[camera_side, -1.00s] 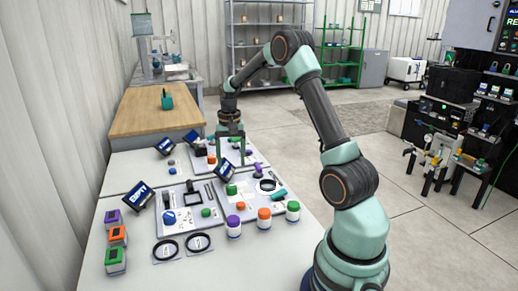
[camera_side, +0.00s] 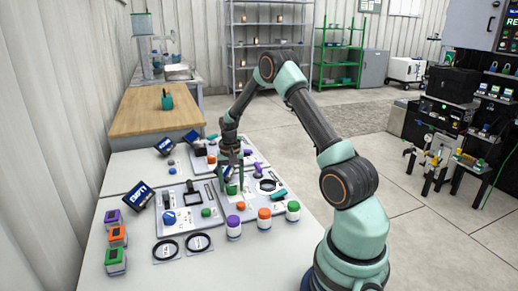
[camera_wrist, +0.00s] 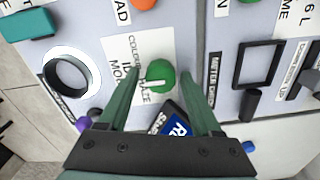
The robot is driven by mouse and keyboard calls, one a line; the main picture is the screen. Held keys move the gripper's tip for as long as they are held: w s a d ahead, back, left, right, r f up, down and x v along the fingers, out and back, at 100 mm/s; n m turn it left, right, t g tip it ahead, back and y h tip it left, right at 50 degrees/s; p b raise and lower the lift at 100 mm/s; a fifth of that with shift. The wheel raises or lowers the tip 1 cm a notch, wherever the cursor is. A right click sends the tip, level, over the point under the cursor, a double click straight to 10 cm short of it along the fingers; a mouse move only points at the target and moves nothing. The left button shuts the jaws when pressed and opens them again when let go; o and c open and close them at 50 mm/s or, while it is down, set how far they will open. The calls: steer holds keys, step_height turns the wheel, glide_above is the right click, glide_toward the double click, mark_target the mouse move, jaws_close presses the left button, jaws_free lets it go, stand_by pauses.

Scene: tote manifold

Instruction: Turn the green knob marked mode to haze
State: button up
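The green knob (camera_wrist: 160,78) sits on a white label of a light grey panel (camera_wrist: 225,25) in the wrist view. A white pointer line on the knob lies roughly sideways, toward the left of the picture. Beside it I read "MODE", "HAZE" and part of "COLOUR"; my left finger hides some lettering. My gripper (camera_wrist: 157,85) is open, one finger on each side of the knob, with gaps visible. In the side view, my gripper (camera_side: 232,185) points down over the same green knob (camera_side: 231,189); contact cannot be told.
A blue-screened display (camera_wrist: 178,122) stands close under my right finger. In the side view, purple (camera_side: 233,226), orange (camera_side: 264,219) and green-topped (camera_side: 293,210) jars stand at the front.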

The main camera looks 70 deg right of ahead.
jaws_close()
steer(key=shift+n, duration=0.3)
steer(key=n, duration=0.9)
steer(key=shift+s+d, duration=0.1)
steer(key=shift+n, duration=0.3)
steer(key=shift+o, duration=1.8)
jaws_free()
